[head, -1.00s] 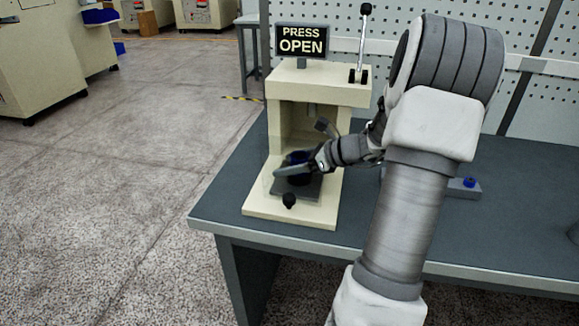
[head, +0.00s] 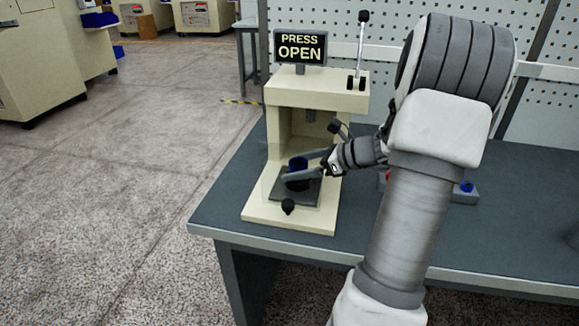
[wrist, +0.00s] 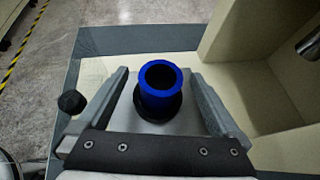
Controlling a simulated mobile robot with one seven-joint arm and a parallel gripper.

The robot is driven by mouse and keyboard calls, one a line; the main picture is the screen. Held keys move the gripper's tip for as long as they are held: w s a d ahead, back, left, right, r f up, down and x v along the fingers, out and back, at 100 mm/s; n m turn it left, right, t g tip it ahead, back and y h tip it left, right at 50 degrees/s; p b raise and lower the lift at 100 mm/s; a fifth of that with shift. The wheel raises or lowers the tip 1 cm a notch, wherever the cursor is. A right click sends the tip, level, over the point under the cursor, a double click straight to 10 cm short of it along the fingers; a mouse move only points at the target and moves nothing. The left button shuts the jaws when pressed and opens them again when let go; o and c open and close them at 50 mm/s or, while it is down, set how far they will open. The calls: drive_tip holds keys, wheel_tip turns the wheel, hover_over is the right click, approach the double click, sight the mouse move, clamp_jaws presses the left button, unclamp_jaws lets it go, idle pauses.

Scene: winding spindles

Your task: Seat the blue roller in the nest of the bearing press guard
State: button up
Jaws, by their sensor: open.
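The blue roller (wrist: 160,88) stands upright in a dark round nest (wrist: 158,107) on the grey plate of the press, seen in the wrist view. In the head view the roller (head: 298,164) shows inside the cream press (head: 255,205), under its ram (head: 310,115). My gripper (wrist: 162,82) is open, with one finger on each side of the roller and a gap on both sides. In the head view my gripper (head: 306,170) reaches in from the right. A clear guard panel appears around the front of the plate. How deep the roller sits cannot be told.
A sign (head: 301,46) on the press reads "PRESS OPEN". A lever (head: 360,45) stands upright on top. A black knob (head: 288,206) is at the front. A grey holder with a blue part (head: 467,187) lies to the right on the dark table (head: 400,250).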

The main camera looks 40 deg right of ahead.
drive_tip(key=p+v, duration=0.1)
drive_tip(key=v, duration=0.7)
drive_tip(key=shift+s, duration=0.25)
drive_tip(key=shift+w+d+r, duration=0.1)
drive_tip(key=shift+r, duration=0.05)
